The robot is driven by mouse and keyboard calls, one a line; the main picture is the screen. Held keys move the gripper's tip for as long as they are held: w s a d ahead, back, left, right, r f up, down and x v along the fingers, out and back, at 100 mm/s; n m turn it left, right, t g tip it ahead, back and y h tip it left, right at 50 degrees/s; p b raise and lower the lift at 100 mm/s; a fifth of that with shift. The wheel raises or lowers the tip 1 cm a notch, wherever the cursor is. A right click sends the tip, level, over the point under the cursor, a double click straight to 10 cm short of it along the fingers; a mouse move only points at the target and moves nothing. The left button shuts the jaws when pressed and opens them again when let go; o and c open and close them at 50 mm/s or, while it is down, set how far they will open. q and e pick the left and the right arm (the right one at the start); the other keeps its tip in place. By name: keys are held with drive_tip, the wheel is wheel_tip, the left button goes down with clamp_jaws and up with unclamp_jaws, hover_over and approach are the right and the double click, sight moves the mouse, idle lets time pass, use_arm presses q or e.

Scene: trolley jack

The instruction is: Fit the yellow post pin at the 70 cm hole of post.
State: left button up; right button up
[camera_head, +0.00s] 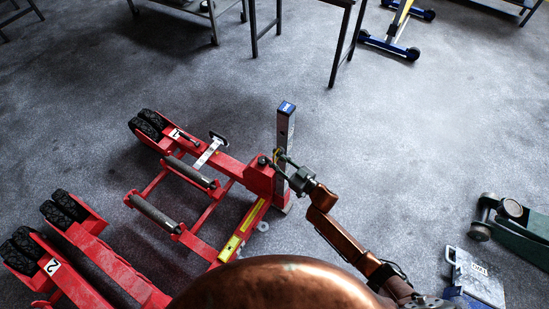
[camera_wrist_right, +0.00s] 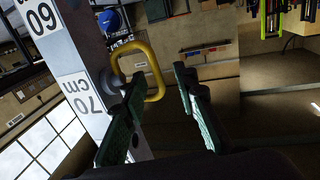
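The post (camera_head: 284,128) stands upright with a blue cap on the red jack. In the right wrist view the post (camera_wrist_right: 88,55) runs tilted down the left side, with labels reading 60 and 70 cm. The yellow post pin (camera_wrist_right: 153,52) shows as a bent loop handle at the post's side, level with the 70 cm label. How deep it sits in the hole cannot be seen. My right gripper (camera_head: 282,160) is beside the post. Its green-padded fingers (camera_wrist_right: 160,82) are apart, with the loop's lower end near the left finger. My left gripper is not in view.
The red trolley jack (camera_head: 262,178) with rollers and black wheels lies left of the post. A second red unit marked 2 (camera_head: 85,250) is nearer. A green jack (camera_head: 520,230) and a grey box (camera_head: 478,275) stand at right. Tables (camera_head: 345,5) stand behind; the middle floor is clear.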

drive_tip(key=v, duration=1.2)
